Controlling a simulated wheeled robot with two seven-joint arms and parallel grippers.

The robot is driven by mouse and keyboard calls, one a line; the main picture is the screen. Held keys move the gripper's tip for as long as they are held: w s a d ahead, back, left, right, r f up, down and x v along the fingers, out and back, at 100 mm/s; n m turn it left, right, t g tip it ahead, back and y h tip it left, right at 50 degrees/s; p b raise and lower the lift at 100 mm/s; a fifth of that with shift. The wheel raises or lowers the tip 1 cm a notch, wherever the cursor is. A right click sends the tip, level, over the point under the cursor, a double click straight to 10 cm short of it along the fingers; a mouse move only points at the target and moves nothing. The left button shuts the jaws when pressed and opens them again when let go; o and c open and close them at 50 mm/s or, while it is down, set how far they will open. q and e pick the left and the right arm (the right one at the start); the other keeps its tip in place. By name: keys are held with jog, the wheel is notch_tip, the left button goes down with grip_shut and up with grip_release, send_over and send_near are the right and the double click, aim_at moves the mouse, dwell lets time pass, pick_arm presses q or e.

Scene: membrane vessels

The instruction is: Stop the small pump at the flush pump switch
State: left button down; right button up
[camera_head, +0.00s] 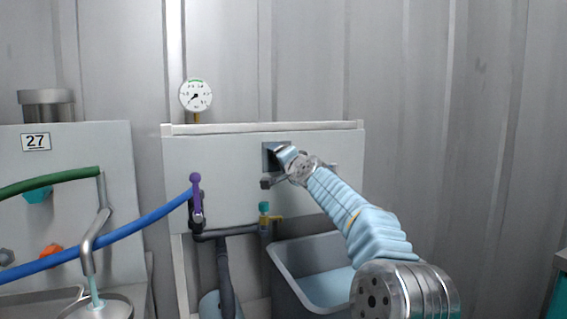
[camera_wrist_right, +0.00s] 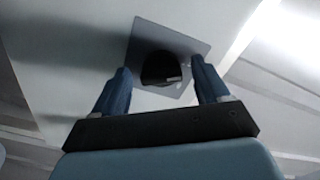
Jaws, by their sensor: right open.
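The switch shows in the right wrist view as a black round knob (camera_wrist_right: 161,68) on a square grey plate (camera_wrist_right: 183,47). In the head view the dark grey plate (camera_head: 268,154) is on the upper part of the white panel, mostly covered by my right gripper (camera_head: 276,158). In the wrist view my right gripper (camera_wrist_right: 160,82) is open, with one blue finger on each side of the knob. I cannot tell whether the fingers touch it. The knob itself is hidden in the head view. My left gripper is not in view.
A pressure gauge (camera_head: 195,95) stands above the white panel (camera_head: 225,165). Below are a purple-handled valve (camera_head: 197,195), a teal-topped tap (camera_head: 264,207) and a grey tub (camera_head: 287,272). A blue hose (camera_head: 130,228) and a green hose (camera_head: 50,180) cross the left side.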

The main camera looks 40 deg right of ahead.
jog(key=v, duration=1.3)
jog(key=shift+s, duration=0.35)
jog(key=shift+a, duration=0.1)
